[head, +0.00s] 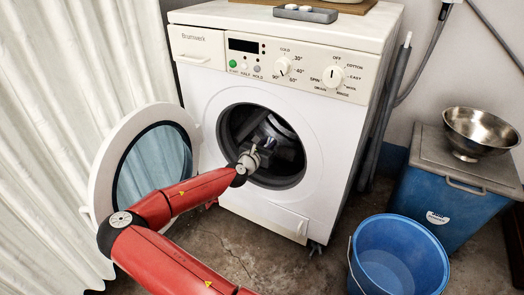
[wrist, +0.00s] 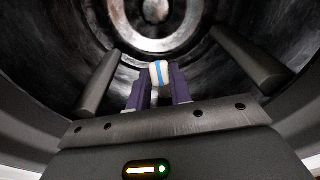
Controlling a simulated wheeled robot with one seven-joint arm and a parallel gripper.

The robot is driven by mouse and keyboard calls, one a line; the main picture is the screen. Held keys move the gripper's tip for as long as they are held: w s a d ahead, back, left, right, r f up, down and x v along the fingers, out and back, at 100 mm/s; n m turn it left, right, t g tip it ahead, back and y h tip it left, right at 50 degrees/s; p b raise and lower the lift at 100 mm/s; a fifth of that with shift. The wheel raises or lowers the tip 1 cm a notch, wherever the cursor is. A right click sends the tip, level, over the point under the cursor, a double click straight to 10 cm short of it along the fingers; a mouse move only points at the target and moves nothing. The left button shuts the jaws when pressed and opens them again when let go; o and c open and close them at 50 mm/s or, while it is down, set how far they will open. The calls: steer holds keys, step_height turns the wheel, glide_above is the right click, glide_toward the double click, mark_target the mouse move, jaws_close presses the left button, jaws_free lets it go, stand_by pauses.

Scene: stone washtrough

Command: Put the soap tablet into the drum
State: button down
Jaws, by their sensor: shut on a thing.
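The soap tablet (wrist: 159,73) is white with a blue stripe. In the wrist view it sits between the tips of my gripper (wrist: 158,80), whose two fingers are shut on it. The drum (wrist: 205,48) is dark metal and surrounds the tablet and fingers in the wrist view, with its back wall ahead. In the head view the drum (head: 240,122) shows through the washing machine's round opening, and my gripper (head: 268,148) reaches into that opening. The tablet is hidden in the head view.
The washing machine's round door (head: 104,172) stands open to the left, beside a pale curtain (head: 60,100). A blue bucket (head: 400,262) stands on the floor at right. A blue box (head: 440,195) with a steel bowl (head: 480,130) on it is behind the bucket.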

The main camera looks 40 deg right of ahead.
steer(key=f+b+x, duration=0.2)
steer(key=b+x, duration=0.3)
steer(key=x, duration=1.1)
steer(key=shift+w+d, duration=0.2)
steer(key=c, duration=1.2)
jaws_free()
steer(key=shift+a, duration=0.1)
steer(key=v, duration=0.7)
steer(key=shift+s+a+p, duration=0.2)
steer(key=shift+a+p, duration=0.05)
steer(key=shift+p, duration=0.05)
